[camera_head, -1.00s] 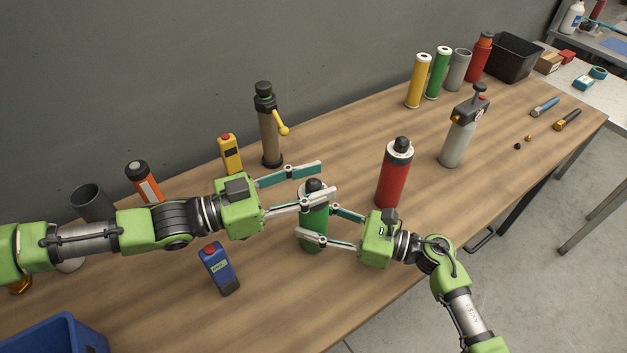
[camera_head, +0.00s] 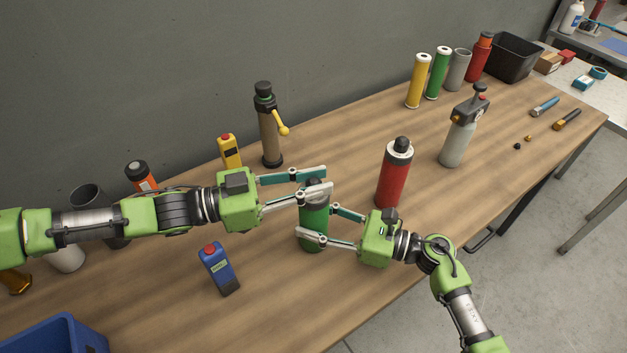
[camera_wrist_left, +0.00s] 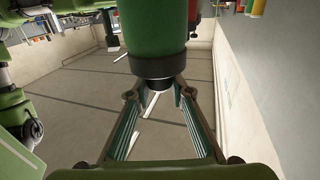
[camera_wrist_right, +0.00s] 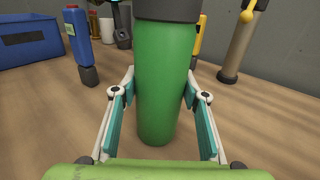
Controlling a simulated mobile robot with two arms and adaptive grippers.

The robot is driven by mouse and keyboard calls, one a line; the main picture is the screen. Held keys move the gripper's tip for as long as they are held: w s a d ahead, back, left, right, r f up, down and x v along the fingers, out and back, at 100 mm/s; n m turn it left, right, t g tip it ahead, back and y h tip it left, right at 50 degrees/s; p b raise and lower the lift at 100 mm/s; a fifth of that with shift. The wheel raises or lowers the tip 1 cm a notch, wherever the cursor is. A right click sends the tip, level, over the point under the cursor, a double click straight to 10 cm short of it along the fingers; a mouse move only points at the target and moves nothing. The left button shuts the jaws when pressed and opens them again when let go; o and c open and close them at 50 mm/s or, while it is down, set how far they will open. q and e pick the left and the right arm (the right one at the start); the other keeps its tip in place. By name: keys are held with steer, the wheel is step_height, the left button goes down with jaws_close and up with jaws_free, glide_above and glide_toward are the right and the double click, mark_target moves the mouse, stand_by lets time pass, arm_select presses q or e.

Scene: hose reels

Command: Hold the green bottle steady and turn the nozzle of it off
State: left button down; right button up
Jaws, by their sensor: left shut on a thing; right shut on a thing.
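The green bottle (camera_head: 314,238) stands upright on the wooden table (camera_head: 400,250), with a dark collar (camera_wrist_right: 166,9) at its top. My right gripper (camera_head: 316,221) is shut on the bottle's body from the right, a finger on each side, as the right wrist view shows (camera_wrist_right: 160,92). My left gripper (camera_head: 322,181) is at the bottle's top from the left. Its fingers close around the small black nozzle (camera_wrist_left: 157,83) beyond the collar in the left wrist view. In the head view these fingers mostly hide the nozzle.
A red bottle (camera_head: 394,180) stands just right of the green one. A blue container (camera_head: 218,270) is in front of my left arm. A tan cylinder with a yellow lever (camera_head: 269,138) and a yellow device (camera_head: 229,152) stand behind. A blue bin (camera_head: 55,338) is at front left.

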mark_target(314, 182)
arm_select(q)
steer(key=m+g, duration=0.3)
steer(key=g, duration=0.1)
steer(key=m+g, duration=0.2)
steer(key=g, duration=0.3)
steer(key=shift+w+d+m, duration=0.1)
steer(key=shift+w+m, duration=0.05)
steer(key=shift+m, duration=0.25)
steer(key=shift+m+g+y, duration=0.6)
steer(key=shift+m+g, duration=0.5)
steer(key=shift+g, duration=0.4)
steer(key=shift+m+g+y, duration=0.6)
steer(key=shift+m+g, duration=0.5)
steer(key=shift+g, duration=0.4)
steer(key=shift+r+m+g+y, duration=0.1)
steer(key=shift+m+g+y, duration=0.2)
steer(key=shift+g+y, duration=0.15)
steer(key=c, duration=1.8)
jaws_free()
steer(key=shift+s, duration=0.2)
step_height(314, 182, up, 10)
steer(key=shift+f, duration=0.1)
